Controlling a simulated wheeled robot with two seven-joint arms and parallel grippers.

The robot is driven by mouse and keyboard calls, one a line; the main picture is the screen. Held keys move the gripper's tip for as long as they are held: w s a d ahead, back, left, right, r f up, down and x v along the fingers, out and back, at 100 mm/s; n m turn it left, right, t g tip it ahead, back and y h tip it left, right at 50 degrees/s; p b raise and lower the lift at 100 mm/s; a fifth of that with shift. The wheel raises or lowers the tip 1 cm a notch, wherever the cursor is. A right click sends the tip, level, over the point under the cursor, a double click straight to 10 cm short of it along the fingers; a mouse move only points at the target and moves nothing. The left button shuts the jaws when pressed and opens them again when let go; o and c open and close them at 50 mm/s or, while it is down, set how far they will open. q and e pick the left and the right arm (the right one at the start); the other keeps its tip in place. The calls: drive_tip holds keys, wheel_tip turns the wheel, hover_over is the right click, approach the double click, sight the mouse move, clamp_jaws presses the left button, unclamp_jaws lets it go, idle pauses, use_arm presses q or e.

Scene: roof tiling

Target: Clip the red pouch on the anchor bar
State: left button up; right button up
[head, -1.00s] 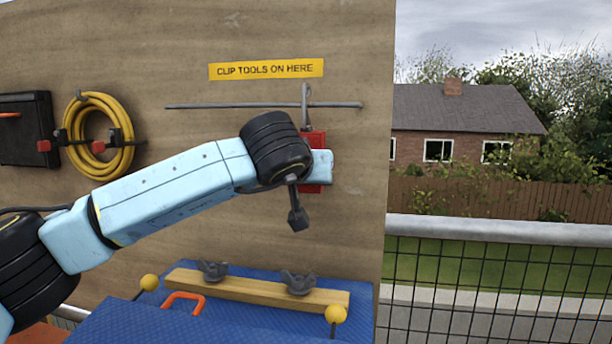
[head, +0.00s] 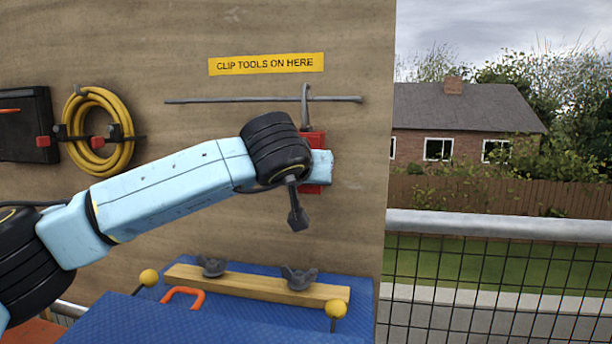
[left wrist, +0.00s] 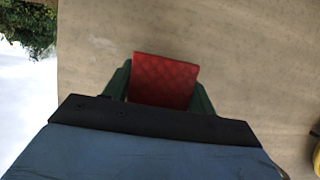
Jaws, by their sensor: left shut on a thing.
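The red pouch (head: 313,144) hangs upright in front of the board, partly hidden behind my left gripper. A grey clip (head: 305,106) rises from its top and crosses the anchor bar (head: 225,101) near the bar's right end. The clip's top shows just above the bar; I cannot tell whether the bar lies inside it. My left gripper (left wrist: 162,85) is shut on the pouch, which shows as a red quilted block (left wrist: 166,80) between green fingers in the left wrist view. The clip is not visible there. My right gripper is not in view.
A yellow label (head: 266,64) is above the bar. A coiled yellow hose (head: 72,131) and a black case (head: 27,140) hang at left. Below are a blue box (head: 215,318), a wooden strip (head: 250,286) with wing nuts and yellow knobs. Mesh fencing (head: 490,285) stands at right.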

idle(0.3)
use_arm(q)
drive_tip(key=shift+s+f+b, duration=0.1)
drive_tip(key=shift+f+b, duration=0.3)
drive_tip(key=shift+b, duration=0.1)
drive_tip(key=o, duration=1.3)
drive_tip(key=shift+o, duration=0.2)
drive_tip(key=shift+f, duration=0.1)
